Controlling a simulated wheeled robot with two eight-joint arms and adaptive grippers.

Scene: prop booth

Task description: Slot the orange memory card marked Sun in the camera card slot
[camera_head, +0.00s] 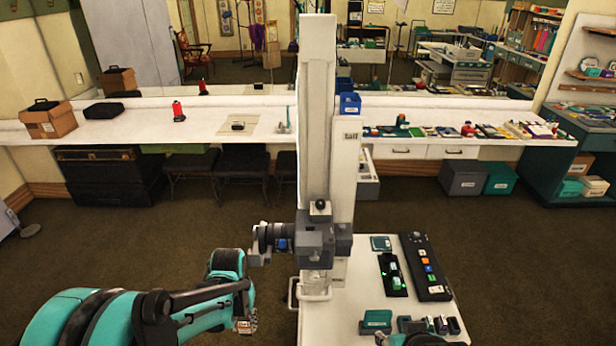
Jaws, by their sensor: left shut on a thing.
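The dark grey camera (317,240) is mounted on the tall white column in the middle, with its lens to the left. Its card slot is too small to make out. My left gripper (245,326) is at the lower left of the camera, apart from it and below it, with its tips pointing down. It is shut on a small, pale, orange-tinged thing, which looks like the memory card; the Sun mark cannot be read. Dark and teal parts at the bottom edge, in front of the white stand, may be my right gripper; its fingers cannot be made out.
The white stand (350,300) right of the column holds a black button panel (428,268), a black tray with green lights (392,276), a teal card (380,243) and a teal box (376,319). A long white counter (150,130) runs behind. The floor between is clear.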

